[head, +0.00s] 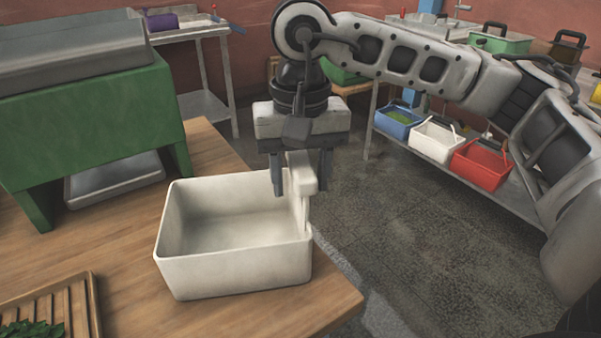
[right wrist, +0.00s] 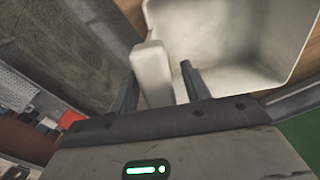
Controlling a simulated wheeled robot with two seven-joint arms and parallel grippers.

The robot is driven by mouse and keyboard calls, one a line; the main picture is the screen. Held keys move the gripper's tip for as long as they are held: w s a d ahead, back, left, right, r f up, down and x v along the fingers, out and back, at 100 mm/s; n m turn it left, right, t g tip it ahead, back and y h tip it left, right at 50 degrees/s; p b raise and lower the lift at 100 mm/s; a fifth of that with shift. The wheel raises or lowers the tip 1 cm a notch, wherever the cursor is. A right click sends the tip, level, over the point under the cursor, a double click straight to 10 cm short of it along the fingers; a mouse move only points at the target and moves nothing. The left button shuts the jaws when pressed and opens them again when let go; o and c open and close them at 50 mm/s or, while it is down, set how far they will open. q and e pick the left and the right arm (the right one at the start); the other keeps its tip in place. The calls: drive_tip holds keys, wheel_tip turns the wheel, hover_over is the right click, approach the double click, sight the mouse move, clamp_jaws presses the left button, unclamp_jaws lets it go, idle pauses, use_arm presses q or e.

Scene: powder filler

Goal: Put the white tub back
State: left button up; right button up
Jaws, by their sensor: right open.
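The white tub (head: 235,265) stands upright and empty on the wooden table, near its right corner. It has a raised handle (head: 302,178) on its right side. My right gripper (head: 301,188) is open, pointing down, with its fingers on either side of that handle. In the right wrist view the tub (right wrist: 245,40) fills the upper right, and its handle (right wrist: 153,70) lies between the two fingers of the gripper (right wrist: 160,85). I cannot tell whether the fingers touch it. My left gripper is not in view.
A green machine (head: 90,125) with a grey hopper stands at the left, with a metal tray (head: 115,180) under it. A slatted wooden tray (head: 85,300) with leaves lies at the front left. Behind, a shelf holds blue (head: 396,122), white (head: 436,142) and red bins (head: 480,166).

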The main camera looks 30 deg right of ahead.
drive_tip(key=shift+r+p, duration=0.3)
drive_tip(key=shift+r, duration=0.45)
wheel_tip(320, 180, up, 10)
drive_tip(key=shift+f, duration=0.1)
use_arm(q)
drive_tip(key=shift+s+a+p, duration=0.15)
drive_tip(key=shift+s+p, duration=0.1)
drive_tip(key=shift+p, duration=0.1)
use_arm(e)
drive_tip(key=shift+r, duration=0.55)
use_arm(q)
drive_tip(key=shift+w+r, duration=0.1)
